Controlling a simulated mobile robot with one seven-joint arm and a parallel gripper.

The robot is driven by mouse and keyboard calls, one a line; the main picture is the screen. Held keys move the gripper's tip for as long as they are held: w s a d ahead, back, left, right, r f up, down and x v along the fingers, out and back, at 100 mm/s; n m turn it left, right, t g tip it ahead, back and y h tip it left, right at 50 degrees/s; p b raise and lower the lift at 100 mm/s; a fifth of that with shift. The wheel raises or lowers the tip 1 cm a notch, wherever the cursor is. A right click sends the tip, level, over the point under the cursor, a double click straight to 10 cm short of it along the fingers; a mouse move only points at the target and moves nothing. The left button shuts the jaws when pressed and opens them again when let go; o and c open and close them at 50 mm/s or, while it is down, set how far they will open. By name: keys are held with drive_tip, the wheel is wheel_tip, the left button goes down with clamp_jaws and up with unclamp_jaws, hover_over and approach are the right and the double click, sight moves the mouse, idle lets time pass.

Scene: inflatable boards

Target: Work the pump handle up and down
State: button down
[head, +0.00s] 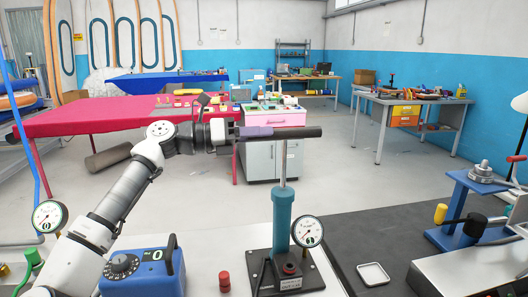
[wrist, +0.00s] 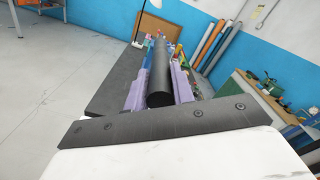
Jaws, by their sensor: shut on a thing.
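The hand pump has a teal cylinder (head: 282,219) on a dark base plate (head: 284,277) and a bare metal rod (head: 283,164) rising from it. Its black pump handle (head: 297,133) lies crosswise on top of the rod, well above the cylinder. My gripper (head: 256,132) comes from the left and is shut on the handle's left part. In the wrist view the black handle (wrist: 160,75) runs lengthwise between the two purple fingers of my gripper (wrist: 159,92). The rod and cylinder are hard to make out in the wrist view.
A round gauge (head: 308,231) stands beside the pump cylinder. A blue box with a dial (head: 143,270), a red knob (head: 224,281) and a small white tray (head: 373,274) are nearby. A blue clamp device (head: 458,215) stands at right. A red-covered table (head: 90,116) stands behind my arm.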

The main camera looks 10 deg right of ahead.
wheel_tip(320, 180, up, 4)
drive_tip(key=shift+a+f+p, duration=0.1)
drive_tip(key=shift+f+p, duration=0.15)
drive_tip(key=shift+p, duration=0.1)
drive_tip(key=c, duration=1.2)
unclamp_jaws()
drive_tip(key=shift+f, duration=0.1)
drive_tip(key=shift+a, duration=0.35)
drive_tip(key=a+b, duration=0.2)
drive_tip(key=a, duration=1.1)
drive_tip(key=shift+b, duration=0.35)
